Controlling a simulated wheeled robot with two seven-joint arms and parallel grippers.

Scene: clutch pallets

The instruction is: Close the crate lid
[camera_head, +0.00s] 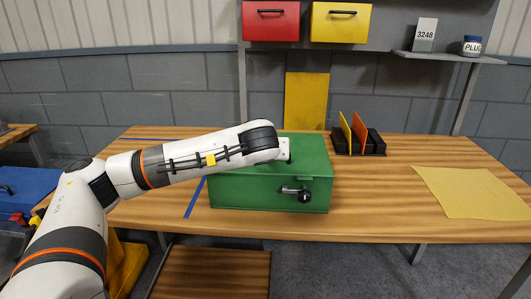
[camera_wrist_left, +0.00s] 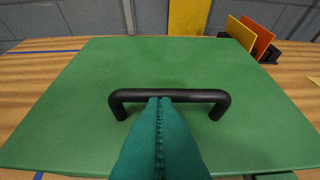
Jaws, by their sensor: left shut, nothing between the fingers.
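The green crate (camera_head: 255,196) stands on the wooden table with its green lid (camera_head: 310,150) lying flat on top, looking closed. The lid fills much of the left wrist view (camera_wrist_left: 85,95), with a black bar handle (camera_wrist_left: 190,95) on it. My left gripper (camera_wrist_left: 160,100) has teal fingers pressed together with nothing between them. Their tips overlap the middle of the handle in that view; I cannot tell whether they touch it. In the head view my left arm hides the gripper and part of the lid. A dark latch or knob (camera_head: 297,193) shows on the crate's front. My right gripper is not in view.
A black rack (camera_head: 372,146) with yellow and orange plates stands behind the crate to the right. A yellow sheet (camera_head: 470,192) lies on the right of the table (camera_head: 390,205). Red (camera_head: 271,21) and yellow (camera_head: 341,22) bins hang above. The table between crate and sheet is clear.

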